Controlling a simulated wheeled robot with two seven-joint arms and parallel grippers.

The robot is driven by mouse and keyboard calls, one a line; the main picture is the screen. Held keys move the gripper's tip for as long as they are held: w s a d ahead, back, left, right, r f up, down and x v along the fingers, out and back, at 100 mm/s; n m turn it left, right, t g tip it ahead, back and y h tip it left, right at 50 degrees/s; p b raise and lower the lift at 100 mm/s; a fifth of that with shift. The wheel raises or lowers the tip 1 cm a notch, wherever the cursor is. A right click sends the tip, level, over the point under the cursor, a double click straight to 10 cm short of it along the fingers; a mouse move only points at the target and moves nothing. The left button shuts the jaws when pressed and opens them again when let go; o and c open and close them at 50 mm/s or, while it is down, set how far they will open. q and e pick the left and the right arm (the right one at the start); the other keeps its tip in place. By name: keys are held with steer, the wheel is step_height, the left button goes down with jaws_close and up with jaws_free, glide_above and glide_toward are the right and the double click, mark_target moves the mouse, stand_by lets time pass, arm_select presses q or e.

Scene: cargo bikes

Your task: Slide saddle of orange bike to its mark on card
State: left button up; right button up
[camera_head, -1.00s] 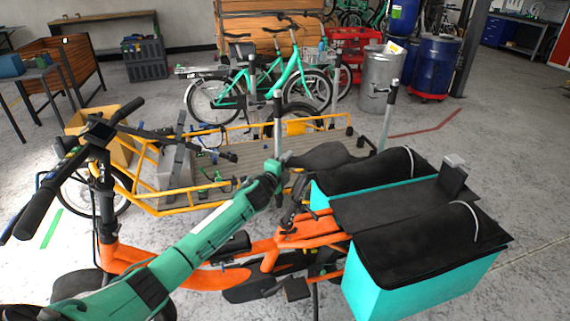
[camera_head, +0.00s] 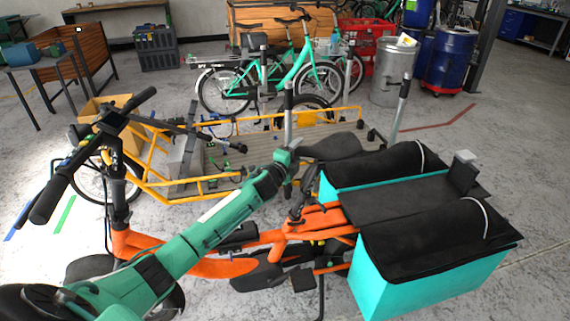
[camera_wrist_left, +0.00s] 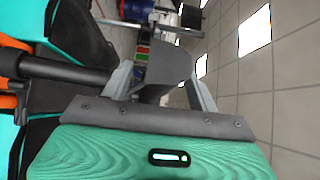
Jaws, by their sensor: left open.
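The orange bike (camera_head: 210,268) stands across the foreground in the head view. Its dark saddle (camera_head: 335,147) is above the frame, just left of the black-topped cargo bags. My left gripper (camera_head: 292,152) is at the saddle's left end in the head view, with its fingers small and partly hidden. In the left wrist view the open fingers (camera_wrist_left: 160,85) stand on either side of a dark grey piece (camera_wrist_left: 170,65), which looks like the saddle's end. I cannot tell whether they touch it. A strip with green and red bands (camera_wrist_left: 143,52), possibly the card, shows beside it. My right gripper is not in view.
Turquoise cargo bags (camera_head: 425,265) with black tops flank the rear rack. A yellow cargo bike (camera_head: 205,187) stands close behind. Upright grey posts (camera_head: 403,100) rise near the saddle. A metal drum (camera_head: 392,75) and green bikes (camera_head: 285,75) are farther back.

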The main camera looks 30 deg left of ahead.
arm_select(q)
steer(key=s+b, duration=0.1)
steer(key=s, duration=1.1)
steer(key=shift+s+a, duration=0.3)
steer(key=shift+s, duration=0.05)
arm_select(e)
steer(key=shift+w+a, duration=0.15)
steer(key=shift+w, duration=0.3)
arm_select(q)
steer(key=shift+r, duration=0.1)
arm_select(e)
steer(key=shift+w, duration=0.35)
